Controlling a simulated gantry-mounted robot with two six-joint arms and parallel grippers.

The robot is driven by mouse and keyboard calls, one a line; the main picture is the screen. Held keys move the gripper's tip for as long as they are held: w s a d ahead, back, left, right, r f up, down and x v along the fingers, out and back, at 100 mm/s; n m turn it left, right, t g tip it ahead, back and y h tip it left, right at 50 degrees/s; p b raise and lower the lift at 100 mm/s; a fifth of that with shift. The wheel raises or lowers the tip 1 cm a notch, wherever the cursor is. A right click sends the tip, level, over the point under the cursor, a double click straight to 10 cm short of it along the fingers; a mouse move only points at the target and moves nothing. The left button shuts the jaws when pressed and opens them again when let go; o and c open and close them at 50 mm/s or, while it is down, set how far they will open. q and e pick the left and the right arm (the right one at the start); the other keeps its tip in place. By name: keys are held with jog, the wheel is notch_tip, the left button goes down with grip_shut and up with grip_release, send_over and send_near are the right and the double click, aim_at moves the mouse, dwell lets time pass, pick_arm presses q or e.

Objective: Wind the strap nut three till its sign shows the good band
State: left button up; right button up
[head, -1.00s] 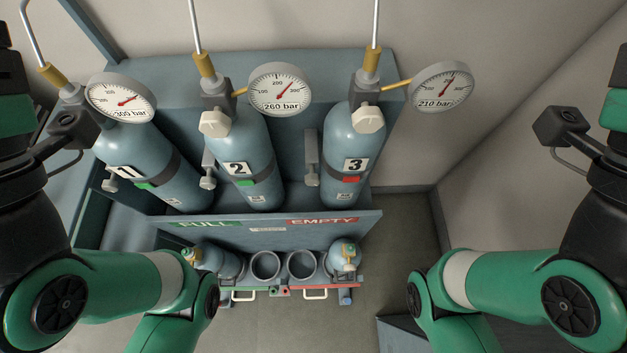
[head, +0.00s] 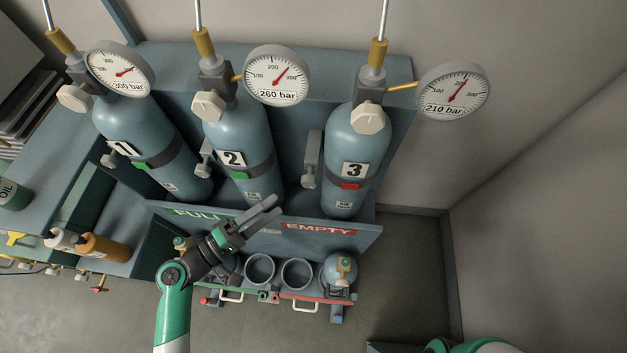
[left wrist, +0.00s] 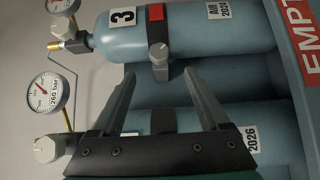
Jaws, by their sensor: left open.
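Cylinder 3 (head: 357,150) stands upright at the right of the rack, held by a dark strap. The sign on its strap (head: 350,186) shows red. Strap nut three (head: 312,160) is a grey knob on a bracket at the cylinder's left side. My left gripper (head: 270,208) is open and empty, in front of the rack's front panel, below and left of the nut. In the left wrist view, the nut (left wrist: 160,71) appears between the open fingertips, apart from them, with the red sign (left wrist: 156,24) above it. My right gripper is out of view.
Cylinder 1 (head: 150,145) and cylinder 2 (head: 237,145) stand to the left, with green strap signs. The front panel (head: 360,240) reads FULL and EMPTY.

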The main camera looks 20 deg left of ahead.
aim_at(305, 183)
pick_arm(q)
jog(key=b+x, duration=0.5)
jog(key=x, duration=0.6)
jog(key=shift+w+d+b, duration=0.2)
jog(key=shift+w+b, duration=0.1)
grip_shut()
jog(key=shift+r+p, duration=0.25)
jog(key=shift+p, duration=0.5)
jog(key=m+g+y+p, duration=0.3)
jog(key=m+p, duration=0.1)
jog(key=p, duration=0.9)
jog(key=shift+r+g+y+p, duration=0.15)
jog(key=shift+g+y+p, duration=0.15)
jog(key=shift+g+p, duration=0.1)
jog(key=shift+f+m+y+p, duration=0.3)
jog(key=shift+m+p, duration=0.2)
jog(key=shift+p, duration=0.3)
